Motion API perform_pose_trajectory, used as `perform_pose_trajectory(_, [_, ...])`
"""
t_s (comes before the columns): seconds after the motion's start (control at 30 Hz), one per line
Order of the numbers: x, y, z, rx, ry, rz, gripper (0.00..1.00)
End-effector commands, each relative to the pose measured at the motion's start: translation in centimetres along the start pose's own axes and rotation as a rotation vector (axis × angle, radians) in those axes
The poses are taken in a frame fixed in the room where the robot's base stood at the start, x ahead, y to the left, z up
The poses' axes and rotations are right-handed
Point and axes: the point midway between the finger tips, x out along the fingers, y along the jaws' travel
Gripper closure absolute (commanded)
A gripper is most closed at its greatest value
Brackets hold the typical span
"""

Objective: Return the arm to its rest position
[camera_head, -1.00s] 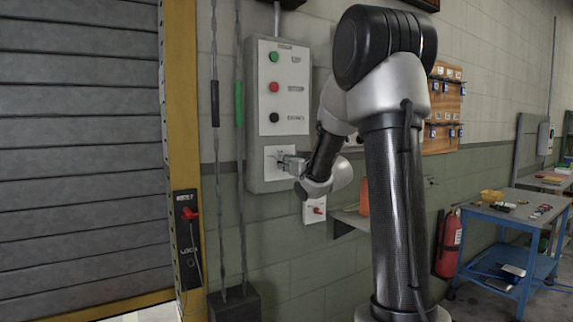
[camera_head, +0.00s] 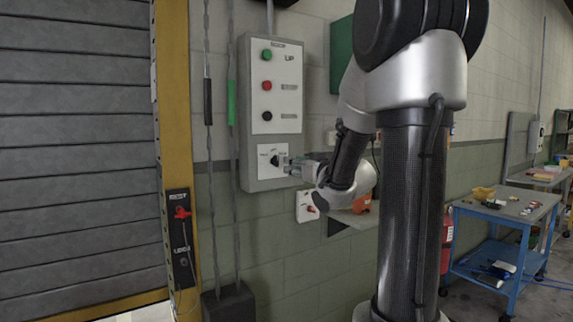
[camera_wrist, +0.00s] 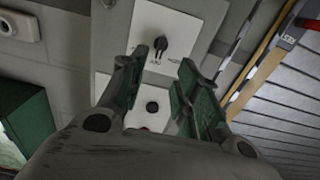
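My arm stands in front of the wall on the right of the control panel. My gripper (camera_head: 289,165) is at the lower right part of the grey control box (camera_head: 244,110), close to its white plate with a black rotary knob (camera_head: 274,160). In the wrist view my gripper (camera_wrist: 165,80) has its two fingers apart with nothing between them. The black knob (camera_wrist: 160,45) shows beyond the fingertips, apart from them. A dark round button (camera_wrist: 152,107) shows between the fingers on the panel.
Hanging rods pass left of the box. A small white switch box (camera_head: 308,206) and a shelf are below my wrist. A blue cart (camera_head: 490,225) stands right.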

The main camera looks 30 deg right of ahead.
Motion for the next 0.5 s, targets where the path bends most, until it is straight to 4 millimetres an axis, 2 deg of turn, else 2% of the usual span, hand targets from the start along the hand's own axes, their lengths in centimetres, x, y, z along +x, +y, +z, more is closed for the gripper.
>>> perform_pose_trajectory(0.1, [-1.6,0.1,-0.1,-0.001,0.001,0.002,0.68])
perform_pose_trajectory(0.2, [-2.2,0.0,0.0,0.001,-0.001,0.001,0.68])
perform_pose_trajectory(0.5, [-2.4,0.0,0.0,0.001,0.000,0.000,0.68])
